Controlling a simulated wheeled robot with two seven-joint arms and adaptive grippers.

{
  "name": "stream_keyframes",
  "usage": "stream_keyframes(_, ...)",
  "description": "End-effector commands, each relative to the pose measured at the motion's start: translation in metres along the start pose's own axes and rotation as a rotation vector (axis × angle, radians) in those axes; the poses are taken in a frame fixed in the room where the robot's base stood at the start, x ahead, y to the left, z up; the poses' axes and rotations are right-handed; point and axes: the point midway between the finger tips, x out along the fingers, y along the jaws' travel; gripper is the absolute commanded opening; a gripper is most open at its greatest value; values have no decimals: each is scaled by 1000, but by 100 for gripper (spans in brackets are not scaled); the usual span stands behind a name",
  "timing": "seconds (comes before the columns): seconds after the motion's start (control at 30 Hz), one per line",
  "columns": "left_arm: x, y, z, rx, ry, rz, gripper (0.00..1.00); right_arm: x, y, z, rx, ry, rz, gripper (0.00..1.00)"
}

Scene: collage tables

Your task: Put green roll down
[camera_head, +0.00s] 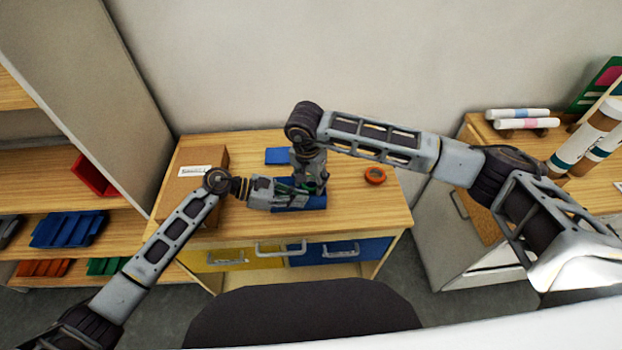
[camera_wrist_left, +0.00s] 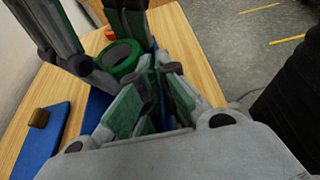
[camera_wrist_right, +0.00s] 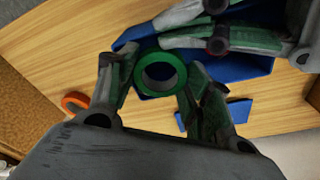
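The green roll, a ring with an open middle, sits between the two fingers of my right gripper in the right wrist view (camera_wrist_right: 178,76). It also shows in the left wrist view (camera_wrist_left: 125,51). My right gripper (camera_wrist_right: 157,78) appears shut on its sides, above a blue object (camera_wrist_right: 250,66) on the table. My left gripper (camera_wrist_left: 160,66) is close beside the roll, its fingertips near each other. Whether they grip part of the blue object is hidden. In the head view both grippers meet over the blue object (camera_head: 318,203), and the roll is mostly hidden there.
An orange roll (camera_head: 375,175) lies on the wooden table (camera_head: 360,215) at right. A blue flat piece (camera_head: 277,156) lies at the back. A cardboard box (camera_head: 185,190) stands at left. Free tabletop shows around the orange roll. Paper rolls (camera_head: 527,124) lie on the right-hand table.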

Motion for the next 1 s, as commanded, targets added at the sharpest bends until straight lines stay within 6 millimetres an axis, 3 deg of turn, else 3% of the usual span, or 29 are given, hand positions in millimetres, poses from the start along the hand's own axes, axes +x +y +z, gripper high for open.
stream_keyframes(0.03, 0, 0, 0, 1, -1, -1, 0, 2, 1, 0, 0, -1, 2, 55)
stream_keyframes(0.17, 0, 0, 1, 1, -1, -1, 0, 2, 1, 0, 0, -1, 2, 72)
stream_keyframes(0.67, 0, 0, 0, 1, -1, 0, 0, -4, 0, 0, 0, -1, 0, 72)
stream_keyframes(1.0, 0, 0, 0, 1, -1, 0, 0, -41, 0, -2, -1, 1, -1, 72)
